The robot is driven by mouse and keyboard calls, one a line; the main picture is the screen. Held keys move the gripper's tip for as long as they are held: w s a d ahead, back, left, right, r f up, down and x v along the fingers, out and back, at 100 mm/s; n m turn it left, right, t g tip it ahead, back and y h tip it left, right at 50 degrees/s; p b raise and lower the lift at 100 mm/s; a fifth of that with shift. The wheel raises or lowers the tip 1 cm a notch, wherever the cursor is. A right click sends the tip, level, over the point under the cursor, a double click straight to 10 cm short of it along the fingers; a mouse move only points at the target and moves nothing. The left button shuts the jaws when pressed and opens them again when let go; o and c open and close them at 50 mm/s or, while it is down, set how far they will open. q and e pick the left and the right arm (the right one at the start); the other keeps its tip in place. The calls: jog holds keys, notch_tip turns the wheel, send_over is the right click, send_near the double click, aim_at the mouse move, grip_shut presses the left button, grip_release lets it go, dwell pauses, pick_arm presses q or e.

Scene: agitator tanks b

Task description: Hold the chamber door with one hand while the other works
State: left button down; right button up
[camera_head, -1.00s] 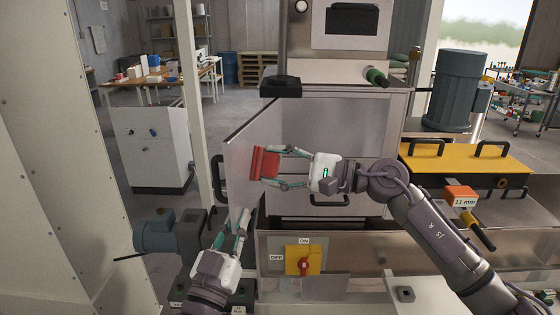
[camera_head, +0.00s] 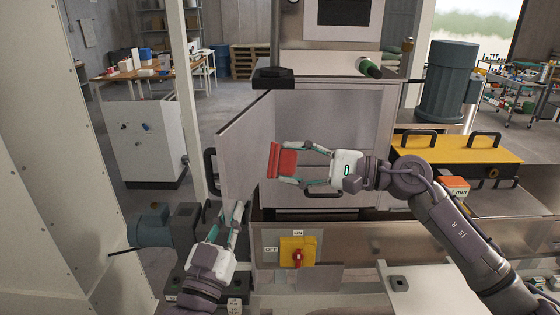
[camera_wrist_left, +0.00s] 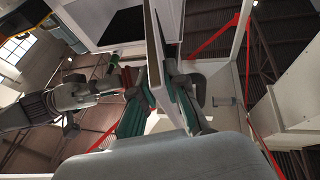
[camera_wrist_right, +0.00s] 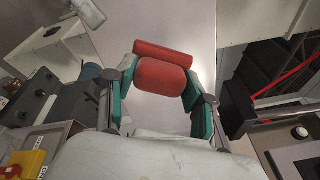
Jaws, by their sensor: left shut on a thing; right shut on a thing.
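The chamber door (camera_head: 240,155) is a flat grey metal panel that stands swung open at the left of the chamber (camera_head: 335,130). My left gripper (camera_head: 237,213) is shut on the door's lower edge. In the left wrist view its fingers lie on both sides of the door panel (camera_wrist_left: 158,60). My right gripper (camera_head: 290,163) is shut on a red block-shaped tool (camera_head: 276,160) with a wider bar at its front. In the head view the tool is in front of the chamber opening, by the door's inner face. The right wrist view shows the red tool (camera_wrist_right: 163,75) before a grey surface; contact is unclear.
A yellow switch plate with a red knob (camera_head: 298,255) is below the chamber. A yellow lid with black handles (camera_head: 455,148) and an orange-headed tool (camera_head: 453,187) are to the right. A black door handle (camera_head: 210,170) shows left of the door. A green-ended item (camera_head: 369,67) lies on the chamber top.

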jog(key=shift+s+d, duration=0.15)
jog(key=shift+d, duration=0.35)
jog(key=v, duration=0.3)
dwell(0.4)
pick_arm(q)
jog(key=c, duration=0.9)
grip_release()
jog(key=shift+s+f, duration=0.1)
